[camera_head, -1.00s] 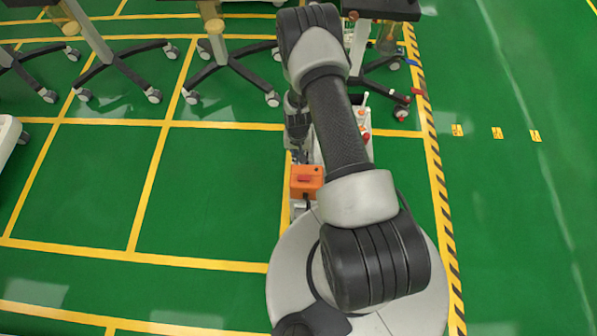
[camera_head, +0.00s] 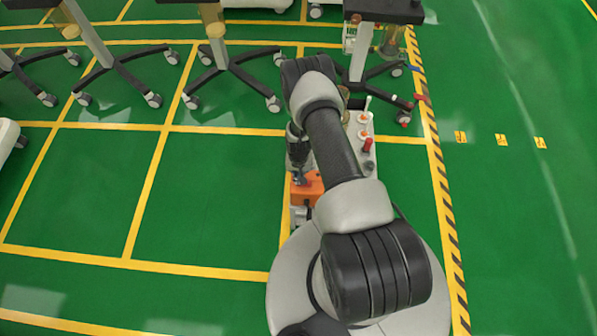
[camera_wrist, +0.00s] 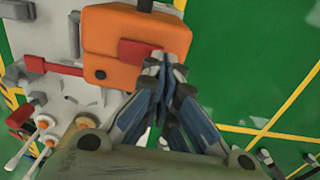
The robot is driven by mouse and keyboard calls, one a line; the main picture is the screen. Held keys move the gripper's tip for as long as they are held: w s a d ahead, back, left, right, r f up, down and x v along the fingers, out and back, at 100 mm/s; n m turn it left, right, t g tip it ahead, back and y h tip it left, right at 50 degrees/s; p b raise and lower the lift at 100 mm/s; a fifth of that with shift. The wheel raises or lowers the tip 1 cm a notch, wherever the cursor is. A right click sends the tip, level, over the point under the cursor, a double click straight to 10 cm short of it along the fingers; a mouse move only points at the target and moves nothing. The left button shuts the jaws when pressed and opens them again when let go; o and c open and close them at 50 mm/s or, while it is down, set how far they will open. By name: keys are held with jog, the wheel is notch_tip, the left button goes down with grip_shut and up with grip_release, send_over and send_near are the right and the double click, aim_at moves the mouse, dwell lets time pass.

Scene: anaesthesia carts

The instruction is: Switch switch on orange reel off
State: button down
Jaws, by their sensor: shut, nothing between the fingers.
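The orange reel (camera_head: 309,193) sits on the pale panel in front of my base, partly hidden by my arm in the head view. In the wrist view the orange reel (camera_wrist: 112,50) shows as a rounded orange box with a red switch (camera_wrist: 142,52) on its face and a small black knob at one corner. My gripper (camera_wrist: 165,70) is shut and empty, its fingertips at the right end of the red switch. I cannot tell whether they touch it. In the head view my gripper (camera_head: 298,178) is above the reel.
The pale panel (camera_wrist: 52,95) beside the reel carries a red lever (camera_wrist: 52,67) and several orange-and-white knobs with toggles. A wheeled stand (camera_head: 365,75) is behind it at the back. Green floor is clear on the left.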

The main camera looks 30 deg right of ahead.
jog(key=shift+f, duration=0.7)
jog(key=shift+w+a+f+b, duration=0.1)
jog(key=shift+f+b, duration=0.5)
jog(key=shift+b, duration=0.35)
jog(key=shift+r, duration=0.2)
jog(key=shift+r+p, duration=0.6)
jog(key=shift+r, duration=0.2)
jog(key=shift+r, duration=0.2)
notch_tip(320, 180, up, 13)
jog(key=w+a+p, duration=0.1)
jog(key=p, duration=0.3)
jog(key=shift+a+r, duration=0.2)
jog(key=shift+a, duration=0.2)
